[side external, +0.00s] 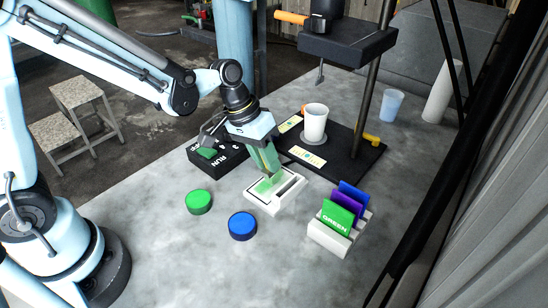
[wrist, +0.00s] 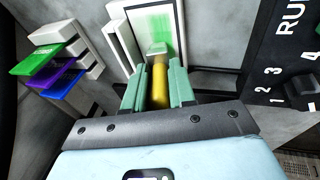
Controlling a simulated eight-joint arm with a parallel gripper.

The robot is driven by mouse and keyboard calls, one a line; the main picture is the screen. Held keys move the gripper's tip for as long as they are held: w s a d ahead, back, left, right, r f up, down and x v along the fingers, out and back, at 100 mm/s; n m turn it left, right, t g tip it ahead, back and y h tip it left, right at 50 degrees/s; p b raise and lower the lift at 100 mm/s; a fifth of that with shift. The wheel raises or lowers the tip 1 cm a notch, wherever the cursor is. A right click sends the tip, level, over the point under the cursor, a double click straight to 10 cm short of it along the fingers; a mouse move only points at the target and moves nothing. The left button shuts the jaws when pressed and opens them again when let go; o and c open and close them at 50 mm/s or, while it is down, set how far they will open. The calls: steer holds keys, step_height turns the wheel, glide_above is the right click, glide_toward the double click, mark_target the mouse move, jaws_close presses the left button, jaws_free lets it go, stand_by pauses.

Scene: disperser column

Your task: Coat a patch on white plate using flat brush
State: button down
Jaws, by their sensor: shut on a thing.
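The white plate (side external: 287,199) lies flat on the grey bench, with a dark outline around part of its face. A green patch (side external: 264,187) shows on it; in the wrist view the plate (wrist: 196,45) carries the same green smear (wrist: 157,22). My gripper (wrist: 155,78) has green fingers shut on the yellow handle of the flat brush (wrist: 159,85). The brush's pale end is over the green patch; I cannot tell whether its bristles touch. In the side view my gripper (side external: 270,166) points down at the plate, and the brush is mostly hidden.
A green disc (side external: 199,202) and a blue disc (side external: 242,226) stand left and in front of the plate. A rack (side external: 328,239) of coloured cards is at right. A black RUN box (side external: 207,161) and the disperser stand (side external: 345,152) with a white cup (side external: 315,122) are behind.

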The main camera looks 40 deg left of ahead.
steer(key=shift+w, duration=2)
steer(key=shift+d, duration=0.4)
steer(key=shift+s, duration=4.85)
steer(key=shift+w, duration=4.85)
step_height(320, 180, up, 8)
